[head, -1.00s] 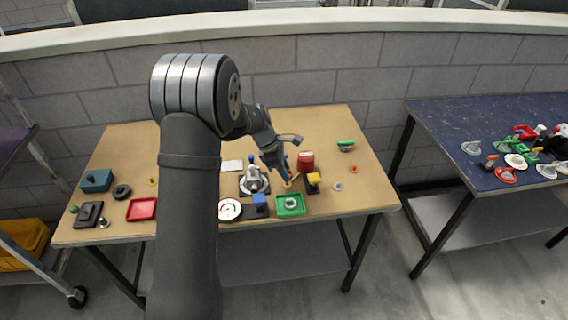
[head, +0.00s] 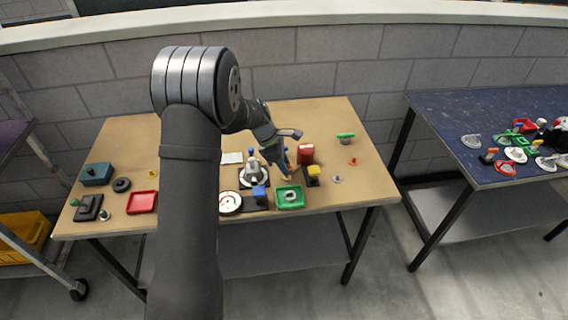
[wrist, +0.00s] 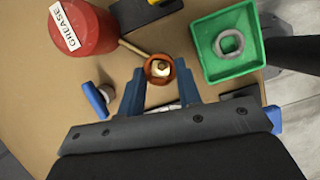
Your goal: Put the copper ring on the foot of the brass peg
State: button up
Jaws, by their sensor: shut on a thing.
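My gripper (wrist: 160,82) is shut on the copper ring (wrist: 149,75), one blue fingertip on each side of it. A pale brass end, apparently the brass peg (wrist: 161,68), shows inside the ring's opening. A slim brass bar slants away from the ring to the upper left. I cannot tell how far down the peg the ring sits. In the head view my gripper (head: 285,174) points down over the table between the red can and the green tray; ring and peg are too small to make out there.
The red grease can (wrist: 88,30) stands close on the left in the wrist view; a blue-handled part (wrist: 95,99) lies below it. The green tray (wrist: 206,48), holding a grey nut (wrist: 229,43), is close on the right. A yellow-topped block (head: 313,171) stands nearby.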

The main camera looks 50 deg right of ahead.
jog(key=shift+f, duration=0.15)
jog(key=shift+f, duration=0.45)
jog(key=shift+f, duration=0.9)
dwell(1.6)
jog(key=o, duration=1.4)
jog(key=shift+c, duration=0.2)
jog(key=shift+r, duration=0.1)
notch_tip(320, 180, up, 7)
jog(key=shift+r, duration=0.15)
jog(key=shift+f, duration=3.75)
